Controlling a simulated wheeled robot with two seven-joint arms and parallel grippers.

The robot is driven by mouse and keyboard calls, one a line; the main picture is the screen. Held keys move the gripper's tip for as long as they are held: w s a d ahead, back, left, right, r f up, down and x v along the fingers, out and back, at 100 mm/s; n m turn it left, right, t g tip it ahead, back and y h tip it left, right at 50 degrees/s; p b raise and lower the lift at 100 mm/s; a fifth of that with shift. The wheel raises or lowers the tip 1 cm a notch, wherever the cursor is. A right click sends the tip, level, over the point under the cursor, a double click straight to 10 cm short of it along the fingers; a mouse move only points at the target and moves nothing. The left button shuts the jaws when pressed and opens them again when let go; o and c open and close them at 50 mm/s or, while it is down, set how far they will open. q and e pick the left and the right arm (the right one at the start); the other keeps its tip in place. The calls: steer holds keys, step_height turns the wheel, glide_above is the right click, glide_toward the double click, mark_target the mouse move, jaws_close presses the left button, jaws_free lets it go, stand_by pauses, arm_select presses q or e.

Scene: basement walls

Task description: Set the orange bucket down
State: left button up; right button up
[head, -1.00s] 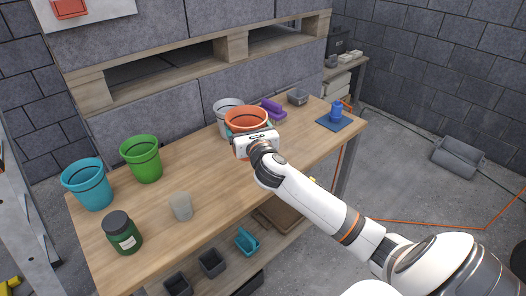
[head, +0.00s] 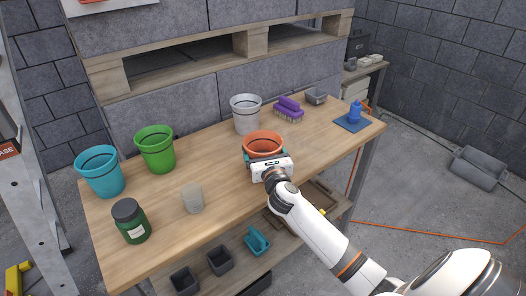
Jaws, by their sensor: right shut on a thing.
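The orange bucket (head: 263,139) is near the front middle of the wooden workbench (head: 222,205) in the head view. My right gripper (head: 266,164) is shut on it from the front, and the gripper body hides its lower part. I cannot tell whether its base touches the benchtop. The bucket looks upright. My left gripper does not show.
A grey-white bucket (head: 246,117) stands just behind. A purple brush (head: 289,110) and a blue bottle (head: 355,112) on a mat are to the right. Green bucket (head: 156,152), teal bucket (head: 101,174), grey cup (head: 192,199) and dark green jar (head: 131,222) are left. Bare wood lies between.

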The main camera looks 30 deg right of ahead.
steer(key=shift+r, duration=0.1)
steer(key=o, duration=0.9)
steer(key=shift+f, duration=0.2)
steer(key=shift+o, duration=0.2)
steer(key=shift+r, duration=0.1)
steer(key=shift+s, duration=0.15)
steer(key=v, duration=1.1)
steer(key=shift+s, duration=0.35)
steer(key=shift+a+r, duration=0.1)
steer(key=shift+a, duration=0.05)
